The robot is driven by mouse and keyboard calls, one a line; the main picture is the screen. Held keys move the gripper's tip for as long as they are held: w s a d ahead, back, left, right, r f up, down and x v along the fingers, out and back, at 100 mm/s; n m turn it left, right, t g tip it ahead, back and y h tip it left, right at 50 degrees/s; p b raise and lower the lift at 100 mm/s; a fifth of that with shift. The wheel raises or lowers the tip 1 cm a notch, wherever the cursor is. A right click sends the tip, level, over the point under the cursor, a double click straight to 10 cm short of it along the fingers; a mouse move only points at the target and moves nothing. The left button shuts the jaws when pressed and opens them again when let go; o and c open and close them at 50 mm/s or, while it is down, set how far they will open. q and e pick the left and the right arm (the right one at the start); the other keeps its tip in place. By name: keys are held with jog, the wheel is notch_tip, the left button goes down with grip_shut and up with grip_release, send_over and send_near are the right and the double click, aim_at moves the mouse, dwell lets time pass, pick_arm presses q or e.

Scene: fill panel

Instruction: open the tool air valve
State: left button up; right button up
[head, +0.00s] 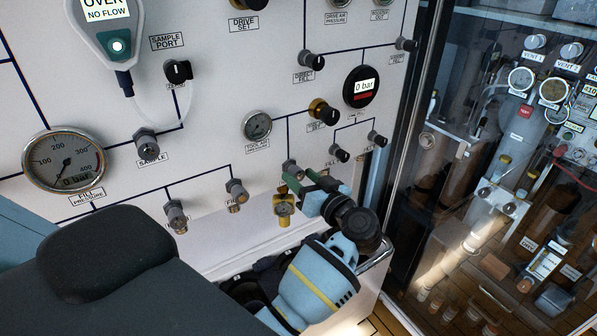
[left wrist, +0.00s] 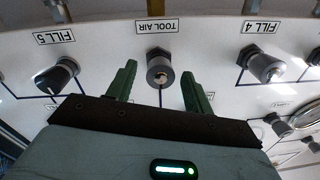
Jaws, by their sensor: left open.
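The tool air valve (left wrist: 160,70) is a dark round knob with a metal centre, below its TOOL AIR label (left wrist: 157,25), which reads upside down in the left wrist view. In the head view the valve (head: 292,168) shows just past my fingers, partly covered. My left gripper (left wrist: 158,76) is open, with one green finger on each side of the knob in the left wrist view. I cannot tell whether the fingers touch it. In the head view the left gripper (head: 305,181) is at the panel's lower right. My right gripper is in neither view.
FILL 5 (left wrist: 54,77) and FILL 4 (left wrist: 264,66) knobs flank the valve. A yellow fitting (head: 284,208) hangs below it. The tool air gauge (head: 257,125) sits up and left. A metal rail (head: 378,252) and a glass-fronted cabinet (head: 470,190) are to the right.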

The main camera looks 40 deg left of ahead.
pick_arm(q)
jog(key=shift+w+a, duration=0.1)
jog(key=shift+a, duration=0.3)
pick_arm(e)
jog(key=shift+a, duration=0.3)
pick_arm(q)
jog(key=shift+d, duration=0.1)
jog(key=shift+c, duration=0.2)
jog(key=c, duration=0.9)
jog(key=shift+r+n, duration=0.15)
jog(key=shift+n, duration=0.35)
jog(key=shift+c, duration=0.2)
jog(key=shift+n+p, duration=0.3)
jog(key=shift+n, duration=0.6)
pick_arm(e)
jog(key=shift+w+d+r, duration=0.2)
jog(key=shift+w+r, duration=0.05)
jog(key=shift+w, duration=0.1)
pick_arm(q)
jog(key=o, duration=1)
